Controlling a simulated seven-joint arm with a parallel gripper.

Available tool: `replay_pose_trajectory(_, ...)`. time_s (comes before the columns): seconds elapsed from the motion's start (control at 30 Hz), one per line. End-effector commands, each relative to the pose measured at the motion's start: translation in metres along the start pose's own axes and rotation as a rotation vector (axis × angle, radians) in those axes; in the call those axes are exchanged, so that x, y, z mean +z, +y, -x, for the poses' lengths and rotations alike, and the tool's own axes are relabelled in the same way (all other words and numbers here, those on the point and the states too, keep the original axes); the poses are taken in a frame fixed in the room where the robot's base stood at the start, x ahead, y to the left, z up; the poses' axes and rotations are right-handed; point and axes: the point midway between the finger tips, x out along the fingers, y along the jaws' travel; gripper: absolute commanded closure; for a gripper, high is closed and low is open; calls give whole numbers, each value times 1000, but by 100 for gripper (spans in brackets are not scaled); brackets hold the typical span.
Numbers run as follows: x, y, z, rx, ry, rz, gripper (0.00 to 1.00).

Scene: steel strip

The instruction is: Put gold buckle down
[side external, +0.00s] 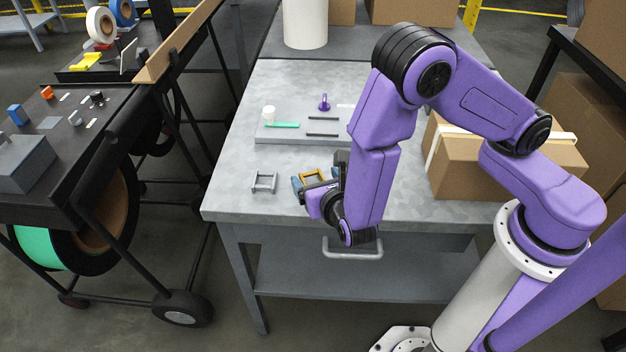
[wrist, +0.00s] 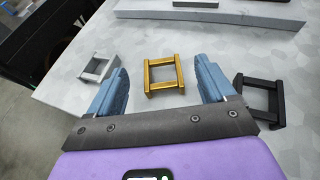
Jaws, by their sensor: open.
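The gold buckle (wrist: 149,76) is a square frame in the middle of the wrist view, between the two blue fingers of my gripper (wrist: 161,72). The fingers are open, with a visible gap on each side of the buckle. In the side external view the gold buckle (side external: 312,174) shows at the table's front part, partly hidden by my gripper (side external: 316,181). It appears to lie flat on the table top.
A silver buckle (wrist: 84,68) lies to the left and a black buckle (wrist: 262,84) to the right. A cardboard box (side external: 462,165) stands at right.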

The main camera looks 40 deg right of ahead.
Motion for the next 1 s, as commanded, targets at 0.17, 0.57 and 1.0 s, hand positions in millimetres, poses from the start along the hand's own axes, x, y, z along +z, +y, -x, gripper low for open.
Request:
replay_pose_trajectory(0.17, -2, -2, -23, -6, 0, -1, 17)
replay_pose_trajectory(0.57, -2, -1, -50, -1, 0, 0, 17)
replay_pose_trajectory(1.0, -2, -1, -50, -1, 0, 0, 78)
